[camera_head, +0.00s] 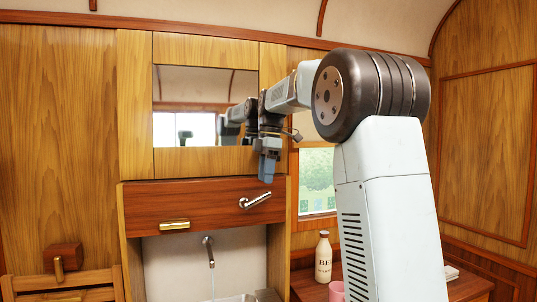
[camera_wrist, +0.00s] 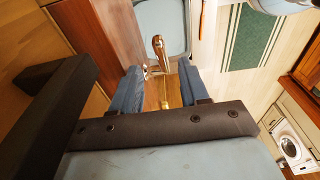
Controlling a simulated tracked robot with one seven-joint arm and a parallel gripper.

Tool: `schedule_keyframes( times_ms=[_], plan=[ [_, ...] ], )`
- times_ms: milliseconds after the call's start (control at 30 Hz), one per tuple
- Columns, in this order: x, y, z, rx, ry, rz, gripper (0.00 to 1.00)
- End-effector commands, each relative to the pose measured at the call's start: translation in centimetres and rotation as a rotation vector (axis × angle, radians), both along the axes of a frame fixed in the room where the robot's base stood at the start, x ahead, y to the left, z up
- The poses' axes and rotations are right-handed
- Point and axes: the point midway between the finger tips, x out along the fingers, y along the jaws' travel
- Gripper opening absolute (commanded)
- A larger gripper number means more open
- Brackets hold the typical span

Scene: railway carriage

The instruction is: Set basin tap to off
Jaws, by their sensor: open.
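The tap lever (camera_head: 255,201) is a metal handle on the dark wood panel above the basin, tilted up to the right. It also shows in the wrist view (camera_wrist: 157,48), just past and between my fingertips. The tap spout (camera_head: 209,252) hangs below the panel, and a thin stream of water runs from it. The basin (camera_head: 262,296) shows only at the bottom edge. My gripper (camera_head: 267,172) points down, above and slightly right of the lever. Its blue fingers (camera_wrist: 160,72) are apart with nothing held; I cannot tell whether they touch the lever.
A brass pull (camera_head: 174,225) sits on the same panel to the left. A mirror (camera_head: 205,105) is on the wall behind my gripper. A bottle (camera_head: 323,258) and a pink cup (camera_head: 337,290) stand on a table at the right. A wooden chair (camera_head: 62,284) is at the lower left.

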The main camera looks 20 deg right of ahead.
Motion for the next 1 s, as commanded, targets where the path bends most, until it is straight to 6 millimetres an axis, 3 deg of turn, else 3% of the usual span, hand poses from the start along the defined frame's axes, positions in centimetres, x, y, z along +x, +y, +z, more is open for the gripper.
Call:
schedule_keyframes(
  times_ms=[200,400,800,1000],
  plan=[
    [0.1,-0.5,4.0,-0.001,-0.002,-0.001,0.45],
    [0.1,-0.8,6.2,-0.001,-0.001,-0.001,0.45],
    [0.0,-0.9,6.8,-0.001,0.001,-0.002,0.45],
    [-0.4,0.1,6.8,-0.044,0.014,0.005,0.26]
  ],
)
